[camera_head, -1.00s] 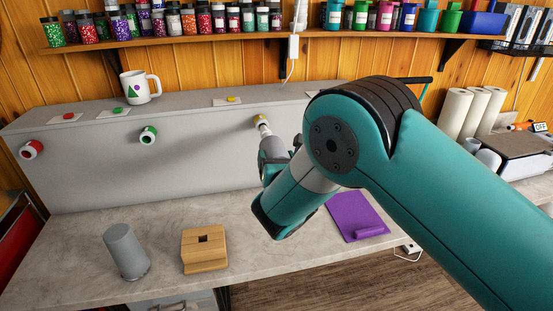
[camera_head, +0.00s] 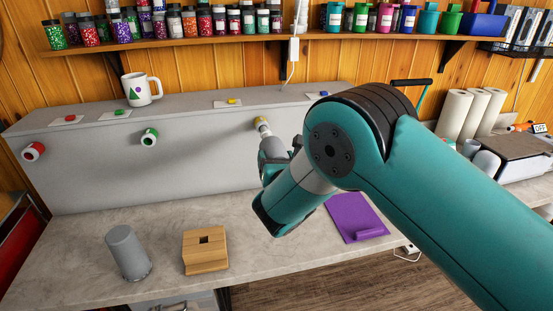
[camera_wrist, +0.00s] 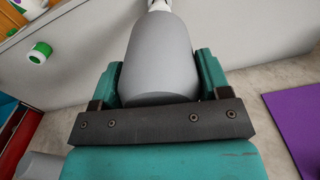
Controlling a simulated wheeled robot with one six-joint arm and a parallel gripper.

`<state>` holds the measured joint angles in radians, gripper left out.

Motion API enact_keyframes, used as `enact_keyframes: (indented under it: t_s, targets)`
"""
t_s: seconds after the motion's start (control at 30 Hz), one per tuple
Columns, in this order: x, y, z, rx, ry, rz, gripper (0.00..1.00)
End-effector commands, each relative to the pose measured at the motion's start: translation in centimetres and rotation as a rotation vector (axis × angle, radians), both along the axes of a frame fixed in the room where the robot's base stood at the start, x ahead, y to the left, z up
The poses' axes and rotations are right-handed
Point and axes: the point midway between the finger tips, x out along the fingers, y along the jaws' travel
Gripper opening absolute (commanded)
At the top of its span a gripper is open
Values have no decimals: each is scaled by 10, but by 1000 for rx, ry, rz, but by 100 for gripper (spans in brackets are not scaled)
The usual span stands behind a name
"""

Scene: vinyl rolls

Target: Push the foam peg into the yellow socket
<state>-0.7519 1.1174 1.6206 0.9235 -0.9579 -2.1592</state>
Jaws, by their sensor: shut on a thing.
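The yellow socket (camera_head: 260,121) sticks out of the front of the grey wall-side box, at the right of the row of sockets. My gripper (camera_head: 265,140) is just in front of it, pointing at it. In the wrist view my gripper (camera_wrist: 160,75) is shut on the grey foam peg (camera_wrist: 160,58), with a teal finger on each side. The far end of the peg meets a pale round part (camera_wrist: 159,5) at the top edge of the wrist view. How deep the peg sits in the socket cannot be told.
A red socket (camera_head: 33,151) and a green socket (camera_head: 149,137) stick out to the left. A grey cylinder (camera_head: 127,252) and a wooden block with a square hole (camera_head: 204,250) stand on the counter. A purple mat (camera_head: 355,215) lies right. A mug (camera_head: 141,89) stands on the box.

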Motion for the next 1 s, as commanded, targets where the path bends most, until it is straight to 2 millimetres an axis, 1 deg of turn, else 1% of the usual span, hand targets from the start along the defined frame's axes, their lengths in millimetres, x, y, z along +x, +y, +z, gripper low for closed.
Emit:
enact_keyframes:
  t_s: [0.13,0.63,1.0]
  targets:
    - [3,1,1,0,0,0,13]
    - [4,1,0,0,0,0,13]
    - [12,4,1,0,0,0,13]
